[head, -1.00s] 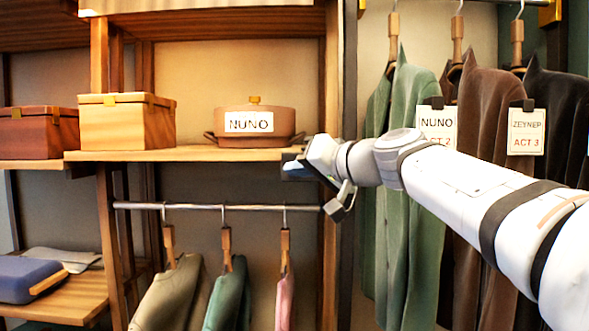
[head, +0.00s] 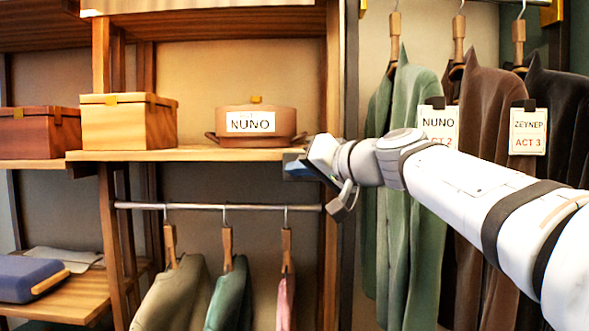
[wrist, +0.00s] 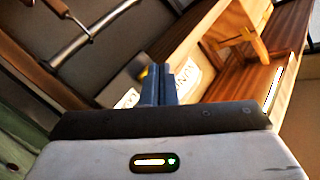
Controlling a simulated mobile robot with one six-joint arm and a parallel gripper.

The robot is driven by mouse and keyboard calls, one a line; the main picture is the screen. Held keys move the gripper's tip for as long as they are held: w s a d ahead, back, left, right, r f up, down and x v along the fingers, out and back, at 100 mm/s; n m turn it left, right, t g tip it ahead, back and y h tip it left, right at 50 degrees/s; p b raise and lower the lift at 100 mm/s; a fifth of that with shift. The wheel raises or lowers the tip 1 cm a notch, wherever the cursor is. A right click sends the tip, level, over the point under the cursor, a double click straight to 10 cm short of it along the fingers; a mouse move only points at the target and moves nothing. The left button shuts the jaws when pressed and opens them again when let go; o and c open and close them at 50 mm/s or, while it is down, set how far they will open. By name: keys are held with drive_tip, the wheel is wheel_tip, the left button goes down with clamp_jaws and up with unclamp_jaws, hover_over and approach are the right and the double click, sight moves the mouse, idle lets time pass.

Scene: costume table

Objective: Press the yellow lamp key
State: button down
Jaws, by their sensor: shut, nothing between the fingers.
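I cannot make out a yellow lamp key for certain in either view. A small yellow spot (wrist: 143,72) shows just beside my fingertips in the wrist view; I cannot tell what it is. My gripper (head: 288,166) is at the right end of the middle shelf, near its front edge, in the head view. In the wrist view its dark fingers (wrist: 157,84) are together with nothing between them. It is right of the lidded pot (head: 281,139) labelled NUNO.
A light wooden box (head: 128,128) and a reddish box (head: 38,134) stand left on the shelves. Below, garments hang from a metal rail (head: 250,207). Green and brown garments (head: 405,200) with cards hang behind my arm. A blue case (head: 28,280) lies lower left.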

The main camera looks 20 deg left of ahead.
drive_tip(key=shift+w, duration=0.1)
idle(0.6)
drive_tip(key=shift+w+a, duration=0.15)
drive_tip(key=shift+w, duration=0.2)
drive_tip(key=shift+s+b, duration=0.45)
drive_tip(key=shift+b, duration=0.1)
drive_tip(key=s+d+b, duration=0.1)
drive_tip(key=s+b, duration=0.2)
drive_tip(key=s, duration=0.2)
drive_tip(key=shift+s+d, duration=0.3)
drive_tip(key=shift+s, duration=0.1)
